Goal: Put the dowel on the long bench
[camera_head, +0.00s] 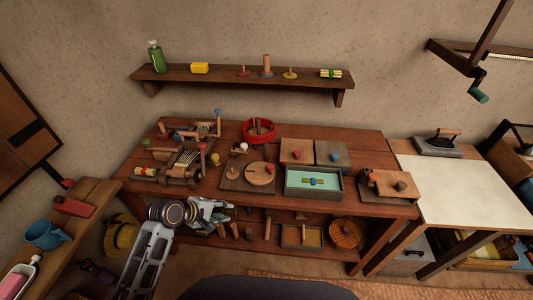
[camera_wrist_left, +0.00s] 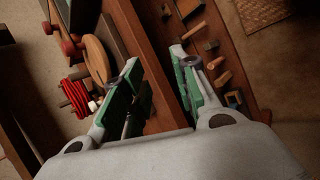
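The long wooden bench (camera_head: 365,143) stands in the middle of the head view, with many objects on top and a lower shelf. Several short wooden pieces (camera_head: 235,231) lie on that lower shelf; I cannot tell which, if any, is the dowel. Such wooden pieces also show in the left wrist view (camera_wrist_left: 222,79), right of the fingers. My left gripper (camera_head: 226,214) is at the bench's front edge, left of middle. In the left wrist view its green-padded fingers (camera_wrist_left: 155,72) are apart, with no clearly held thing between them. My right gripper is not in view.
A grey tray with a turquoise inside (camera_head: 293,193), a round wooden board (camera_head: 261,174) and a red ring (camera_head: 259,130) crowd the bench top. A wall shelf (camera_head: 215,77) hangs above. A white-topped table (camera_head: 465,190) stands right, a side bench (camera_head: 80,208) left.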

